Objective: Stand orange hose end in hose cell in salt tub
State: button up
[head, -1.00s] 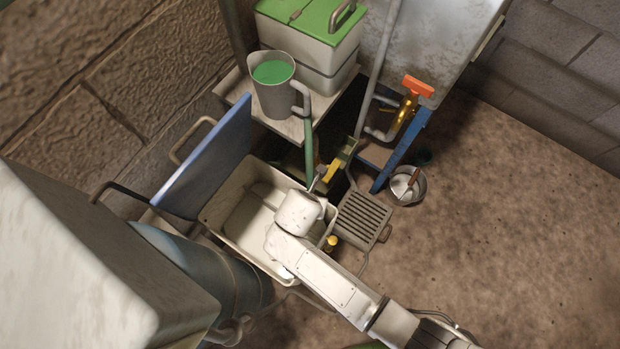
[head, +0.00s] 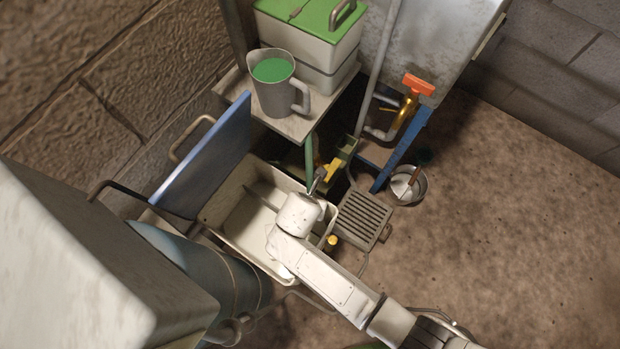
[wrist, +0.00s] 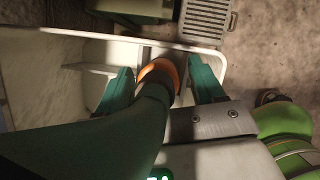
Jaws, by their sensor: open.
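My gripper (wrist: 162,70) is open, with a teal finger on each side of the orange hose end (wrist: 163,70) in the wrist view. The dark green hose (wrist: 110,135) runs from that end towards the camera and fills the lower left. The end lies over or in the pale salt tub (wrist: 88,50), close to a divider; I cannot tell whether it stands on the cell's floor. In the head view the tub (head: 236,205) is below my wrist, which hides the fingers and the orange end.
A blue board (head: 205,160) stands along the tub's left side. A grey jug of green liquid (head: 272,82) sits on a small table behind. A grated tray (head: 364,217) lies right of the tub, near a small pail (head: 410,187). Floor at the right is clear.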

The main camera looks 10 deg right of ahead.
jog(key=shift+r, duration=0.1)
jog(key=p+v, duration=0.2)
jog(key=v, duration=1)
jog(key=s+d+r+m+g, duration=0.1)
jog(key=s+d+m, duration=0.3)
jog(key=d+m, duration=0.4)
jog(key=s+d+r+m+g+y, duration=0.1)
jog(key=s+d+r+m, duration=0.3)
jog(key=d+m, duration=0.4)
jog(key=s+d+r+m+g, duration=0.1)
jog(key=s+d+m, duration=0.4)
jog(key=m, duration=1)
jog(key=d+r, duration=0.1)
jog(key=d, duration=0.2)
jog(key=shift+s+d+r+y, duration=0.15)
jog(key=shift+r+y, duration=0.1)
jog(key=shift+y, duration=0.15)
